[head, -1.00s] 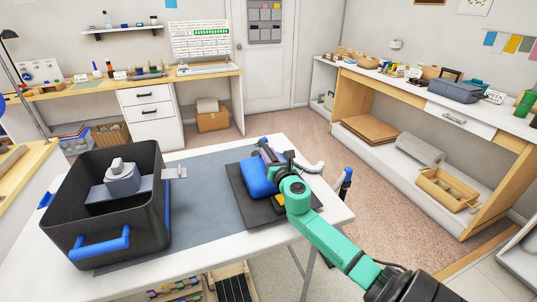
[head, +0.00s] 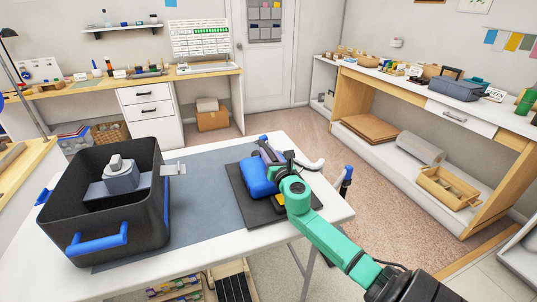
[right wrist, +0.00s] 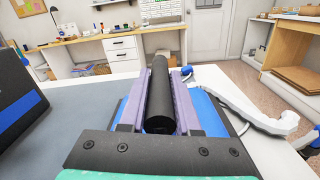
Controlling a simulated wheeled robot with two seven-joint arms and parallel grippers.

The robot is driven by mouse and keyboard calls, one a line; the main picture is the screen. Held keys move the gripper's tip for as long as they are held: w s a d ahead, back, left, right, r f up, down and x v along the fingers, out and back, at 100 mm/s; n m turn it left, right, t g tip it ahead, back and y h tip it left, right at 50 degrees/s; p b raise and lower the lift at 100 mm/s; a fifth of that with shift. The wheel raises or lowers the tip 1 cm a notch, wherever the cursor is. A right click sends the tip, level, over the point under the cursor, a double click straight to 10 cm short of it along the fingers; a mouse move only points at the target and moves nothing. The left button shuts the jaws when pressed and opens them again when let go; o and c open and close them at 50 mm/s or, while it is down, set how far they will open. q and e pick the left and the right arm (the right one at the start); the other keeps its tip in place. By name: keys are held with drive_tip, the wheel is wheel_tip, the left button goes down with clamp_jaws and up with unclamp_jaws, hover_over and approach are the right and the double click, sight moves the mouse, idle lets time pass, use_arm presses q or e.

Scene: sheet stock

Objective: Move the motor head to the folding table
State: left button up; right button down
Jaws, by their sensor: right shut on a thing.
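The motor head (head: 259,178) is a blue housing on a flat black plate, at the right end of the white folding table (head: 200,268). It also shows in the right wrist view (right wrist: 205,115), below a black cylindrical handle (right wrist: 160,95). My right gripper (head: 268,152), with purple fingers, is shut on that handle, one finger on each side. The plate looks level and at or just over the tabletop; I cannot tell whether it touches. My arm covers part of the motor head. My left gripper is not in view.
A black open tub (head: 105,238) with blue handles stands on the table's left, a grey block (head: 122,180) inside. A grey mat (head: 205,205) lies bare between tub and motor head. A pale curved hose (head: 310,164) lies right of the motor head. Benches line the walls.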

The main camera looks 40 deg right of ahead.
idle(0.4)
drive_tip(key=c, duration=0.7)
unclamp_jaws()
drive_tip(key=shift+o, duration=0.8)
drive_tip(key=shift+s+a+r, duration=0.1)
drive_tip(key=o, duration=0.5)
drive_tip(key=shift+f, duration=0.35)
drive_tip(key=shift+o, duration=0.2)
drive_tip(key=shift+r, duration=0.1)
